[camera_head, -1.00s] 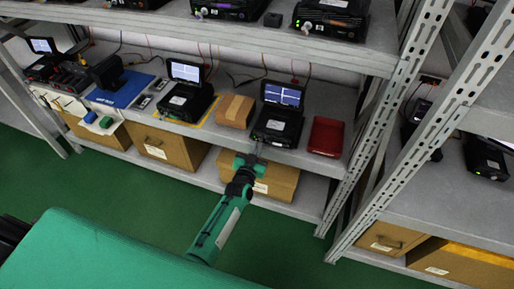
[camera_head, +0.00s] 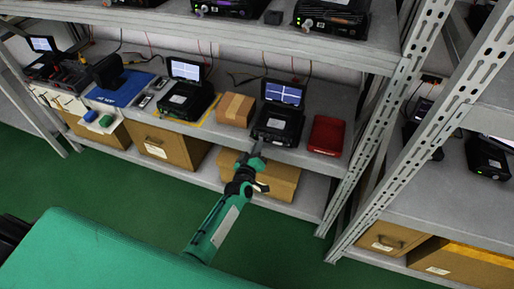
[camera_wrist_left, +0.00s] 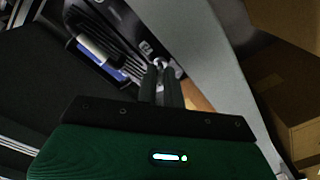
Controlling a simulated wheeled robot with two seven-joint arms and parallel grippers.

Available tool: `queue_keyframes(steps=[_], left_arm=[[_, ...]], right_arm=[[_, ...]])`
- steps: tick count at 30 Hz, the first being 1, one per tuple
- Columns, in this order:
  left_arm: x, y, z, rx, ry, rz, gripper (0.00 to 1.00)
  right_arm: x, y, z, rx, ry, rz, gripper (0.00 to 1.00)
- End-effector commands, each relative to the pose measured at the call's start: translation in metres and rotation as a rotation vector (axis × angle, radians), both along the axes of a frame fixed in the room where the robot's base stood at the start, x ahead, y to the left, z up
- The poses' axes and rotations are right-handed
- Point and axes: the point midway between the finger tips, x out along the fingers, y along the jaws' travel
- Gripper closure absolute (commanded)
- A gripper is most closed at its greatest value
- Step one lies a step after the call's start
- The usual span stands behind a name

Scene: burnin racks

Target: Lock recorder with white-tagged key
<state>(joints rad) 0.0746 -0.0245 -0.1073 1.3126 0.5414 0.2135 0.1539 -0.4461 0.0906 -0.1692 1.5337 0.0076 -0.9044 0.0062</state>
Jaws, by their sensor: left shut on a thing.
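A black recorder (camera_head: 277,125) with its screen (camera_head: 283,93) raised and lit stands on the middle shelf. My left gripper (camera_head: 252,155) is at its lower front edge. In the left wrist view my left gripper's two fingers (camera_wrist_left: 166,80) are closed together at a small round metal piece on the recorder's front (camera_wrist_left: 146,48). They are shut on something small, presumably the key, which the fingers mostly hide. I cannot make out a white tag. My right gripper is not in view.
A cardboard box (camera_head: 235,109) stands left of the recorder and a red case (camera_head: 326,136) right of it. Another recorder (camera_head: 186,101) is farther left. A perforated rack post (camera_head: 388,130) is to the right. Larger boxes (camera_head: 270,182) sit on the shelf below.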

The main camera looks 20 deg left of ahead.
Motion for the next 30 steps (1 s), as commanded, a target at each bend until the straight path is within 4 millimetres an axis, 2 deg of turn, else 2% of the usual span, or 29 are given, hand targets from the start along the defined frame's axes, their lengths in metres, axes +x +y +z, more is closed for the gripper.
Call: queue_keyframes(steps=[9,23,24,30], left_arm=[[-0.0006,0.0000,-0.0013,-0.089,0.002,-0.001,1.00],[-0.0006,0.0000,-0.0013,-0.100,0.002,-0.001,1.00],[-0.0006,0.0000,-0.0013,-0.099,0.002,-0.001,0.86],[-0.0004,0.0001,-0.0008,-0.099,0.001,0.000,0.86]], right_arm=[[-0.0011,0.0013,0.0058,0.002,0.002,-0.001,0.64],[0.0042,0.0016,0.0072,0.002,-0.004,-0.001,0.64],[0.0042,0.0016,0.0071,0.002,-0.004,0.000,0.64],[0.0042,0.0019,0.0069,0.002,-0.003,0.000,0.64]])
